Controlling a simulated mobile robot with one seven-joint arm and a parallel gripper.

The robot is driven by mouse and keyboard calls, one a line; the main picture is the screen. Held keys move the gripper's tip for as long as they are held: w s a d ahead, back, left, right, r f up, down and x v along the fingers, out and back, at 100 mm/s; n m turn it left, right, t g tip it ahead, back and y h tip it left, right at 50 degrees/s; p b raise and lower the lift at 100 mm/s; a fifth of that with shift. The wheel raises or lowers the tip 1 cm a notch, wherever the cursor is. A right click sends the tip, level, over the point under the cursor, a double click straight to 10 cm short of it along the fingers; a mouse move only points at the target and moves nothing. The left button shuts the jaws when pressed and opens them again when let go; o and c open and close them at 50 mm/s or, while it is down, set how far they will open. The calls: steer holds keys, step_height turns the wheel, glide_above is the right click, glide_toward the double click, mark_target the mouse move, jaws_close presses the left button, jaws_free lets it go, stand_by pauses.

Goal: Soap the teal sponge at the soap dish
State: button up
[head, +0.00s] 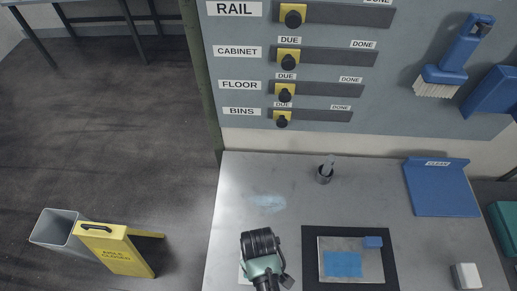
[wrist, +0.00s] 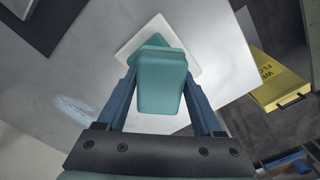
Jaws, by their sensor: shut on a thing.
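The teal sponge (wrist: 162,85) is a block held between the two blue fingers of my gripper (wrist: 160,88) in the wrist view. The gripper is shut on it. Beyond the sponge lies a white square dish (wrist: 128,48), probably the soap dish, on the grey bench. A darker teal piece (wrist: 154,41) shows between sponge and dish; I cannot tell whether it is soap or part of the sponge, nor whether sponge and dish touch.
On the bench (head: 290,180) are a pale blue smear (head: 267,203), a dark cup (head: 324,175), a blue CLEAN board (head: 440,190), a black mat (head: 312,247) with a blue-patched plate, and a white block (head: 466,276). A yellow floor sign (head: 115,250) stands left.

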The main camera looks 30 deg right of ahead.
steer(key=shift+s, duration=0.1)
step_height(320, 180, up, 7)
steer(key=p, duration=0.7)
steer(key=shift+p, duration=0.3)
steer(key=shift+w+f, duration=0.1)
steer(key=shift+w, duration=0.1)
stand_by(0.5)
